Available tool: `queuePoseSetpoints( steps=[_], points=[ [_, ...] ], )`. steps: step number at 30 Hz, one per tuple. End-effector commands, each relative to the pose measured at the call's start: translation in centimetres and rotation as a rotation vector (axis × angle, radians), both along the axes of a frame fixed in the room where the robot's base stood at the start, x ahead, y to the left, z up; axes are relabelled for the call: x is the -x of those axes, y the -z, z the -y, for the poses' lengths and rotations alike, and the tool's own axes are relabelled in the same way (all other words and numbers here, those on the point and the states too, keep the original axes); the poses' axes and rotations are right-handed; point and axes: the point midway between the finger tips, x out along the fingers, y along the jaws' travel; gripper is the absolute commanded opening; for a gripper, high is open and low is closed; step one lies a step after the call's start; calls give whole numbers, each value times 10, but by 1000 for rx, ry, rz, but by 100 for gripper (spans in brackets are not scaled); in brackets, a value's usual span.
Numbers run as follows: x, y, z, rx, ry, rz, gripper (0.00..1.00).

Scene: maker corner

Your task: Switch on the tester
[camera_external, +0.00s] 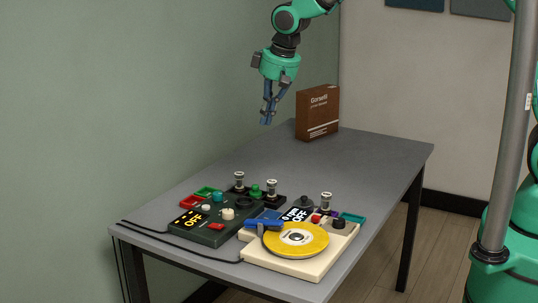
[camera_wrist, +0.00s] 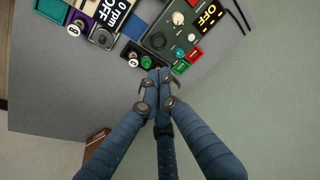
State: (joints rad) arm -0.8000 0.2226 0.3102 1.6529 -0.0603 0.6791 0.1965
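The dark green tester (camera_external: 207,237) stands on the left of the table, with a lit display (camera_external: 189,217) reading OFF in yellow. Its top carries a red rocker-like part (camera_external: 216,227), a cream knob (camera_external: 228,214), a teal knob (camera_external: 218,196) and a dark round dial. It also shows at the top of the wrist view (camera_wrist: 171,33), where its OFF display (camera_wrist: 209,15) is legible. My gripper (camera_external: 266,116) hangs high above the far part of the table, apart from the tester. Its blue fingers meet at the tips (camera_wrist: 155,75) with nothing visible between them.
A cream machine (camera_external: 285,263) with a yellow disc (camera_external: 296,239) and a display reading 0 rpm OFF stands right of the tester. A brown box (camera_external: 318,111) stands at the far end. The table's middle is clear.

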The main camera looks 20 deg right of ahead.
Motion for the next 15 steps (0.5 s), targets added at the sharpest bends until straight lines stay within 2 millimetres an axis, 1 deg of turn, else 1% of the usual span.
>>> queuePoseSetpoints(
  steps=[1,3,9,12,15],
  points=[
    [5,15,-16,5,-17,-6,0],
    [12,31,-38,10,-39,-10,0],
    [33,79,-91,21,-91,-21,0],
    [44,97,-111,27,-112,-25,0],
    [52,111,-124,31,-126,-29,0]
  ],
)
